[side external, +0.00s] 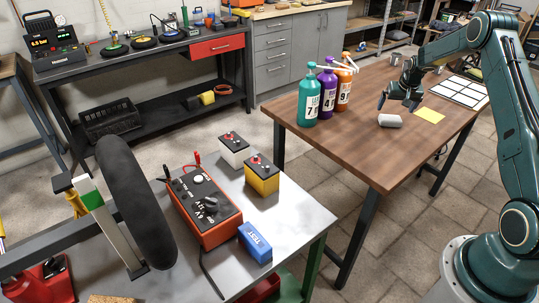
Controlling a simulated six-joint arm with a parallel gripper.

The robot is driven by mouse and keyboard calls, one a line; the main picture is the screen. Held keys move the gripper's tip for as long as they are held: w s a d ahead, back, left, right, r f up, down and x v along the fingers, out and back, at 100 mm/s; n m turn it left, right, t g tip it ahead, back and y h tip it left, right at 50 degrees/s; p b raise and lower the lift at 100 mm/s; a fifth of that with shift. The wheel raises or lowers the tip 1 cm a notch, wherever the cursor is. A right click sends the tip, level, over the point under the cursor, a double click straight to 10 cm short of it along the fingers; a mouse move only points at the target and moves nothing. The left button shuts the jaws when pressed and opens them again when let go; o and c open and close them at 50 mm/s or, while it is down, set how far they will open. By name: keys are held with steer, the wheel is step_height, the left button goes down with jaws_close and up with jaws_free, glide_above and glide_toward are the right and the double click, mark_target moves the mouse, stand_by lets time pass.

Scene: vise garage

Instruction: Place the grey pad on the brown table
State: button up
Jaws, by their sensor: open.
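The grey pad (390,120) is a small, light grey rounded block lying on the brown table (370,155), left of a yellow sheet. My gripper (397,106) is open and just above and behind the pad, pointing down. From this view I cannot tell whether a finger touches the pad. Nothing shows between the fingers.
Green, purple and orange bottles (327,92) stand left of my gripper on the brown table. A yellow sheet (429,115) and a white gridded panel (460,91) lie to the right. The table's front part is clear. A metal bench (290,215) holds batteries and a red charger (205,210).

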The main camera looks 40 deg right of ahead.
steer(key=v, duration=0.7)
steer(key=shift+f, duration=0.1)
stand_by(0.5)
steer(key=s+a+r+n+t+y, duration=0.1)
steer(key=s+a+r+n, duration=0.15)
steer(key=a+r, duration=0.85)
steer(key=s+a+r+n, duration=0.25)
steer(key=a+r, duration=0.45)
steer(key=a, duration=0.7)
steer(key=s+a+n+y, duration=0.1)
steer(key=s+a+n, duration=0.1)
steer(key=s+a, duration=0.6)
steer(key=s+a+n+t+y, duration=0.1)
steer(key=s+a+n, duration=0.1)
steer(key=s+a, duration=0.7)
steer(key=s, duration=0.5)
steer(key=shift+s+a+r, duration=0.3)
steer(key=shift+s, duration=0.05)
